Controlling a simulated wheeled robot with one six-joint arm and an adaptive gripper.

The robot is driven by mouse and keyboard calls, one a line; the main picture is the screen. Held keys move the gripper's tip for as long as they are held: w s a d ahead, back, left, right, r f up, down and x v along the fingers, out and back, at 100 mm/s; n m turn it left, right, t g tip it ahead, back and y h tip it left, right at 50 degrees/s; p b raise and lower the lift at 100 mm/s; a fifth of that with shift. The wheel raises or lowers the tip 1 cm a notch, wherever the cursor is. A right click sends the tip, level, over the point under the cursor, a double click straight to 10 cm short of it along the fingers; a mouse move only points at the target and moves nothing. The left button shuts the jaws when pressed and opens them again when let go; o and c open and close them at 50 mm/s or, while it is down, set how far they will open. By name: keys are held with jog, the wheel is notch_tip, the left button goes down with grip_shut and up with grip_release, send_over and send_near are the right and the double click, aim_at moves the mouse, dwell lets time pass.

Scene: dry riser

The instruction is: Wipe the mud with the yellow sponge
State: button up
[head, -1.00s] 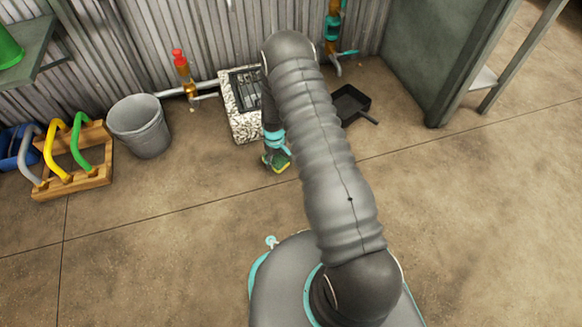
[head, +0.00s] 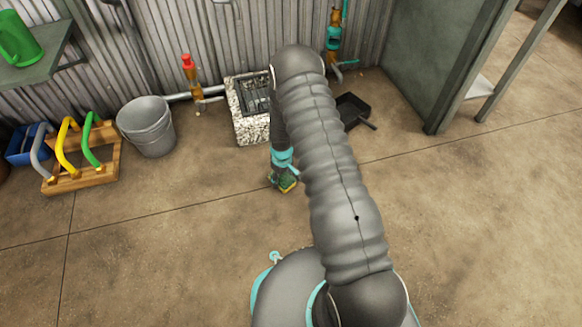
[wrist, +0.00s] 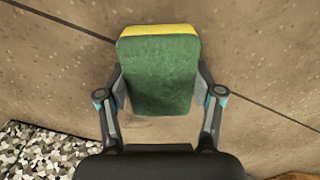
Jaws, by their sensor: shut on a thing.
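The yellow sponge (wrist: 158,31) has a green scouring face (wrist: 158,75) that fills the middle of the wrist view. My gripper (wrist: 160,92) is shut on it, one finger on each side. In the head view my gripper (head: 283,172) points down, with the sponge (head: 287,185) at its tip, low over the concrete floor in front of the drain. I cannot tell whether the sponge touches the floor. No distinct mud patch can be made out; my arm hides part of the floor and drain.
A stone-edged drain (head: 241,119) with a dark grate lies by the wall. A grey bucket (head: 147,129) and a wooden rack (head: 85,178) with coloured handles stand left. A black pan (head: 352,109) lies to the right. The floor at front left (head: 170,240) is clear.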

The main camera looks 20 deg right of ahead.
aim_at(283, 177)
jog(key=shift+w+r+p, duration=0.1)
jog(key=shift+r+p, duration=1.45)
jog(key=shift+r, duration=2.35)
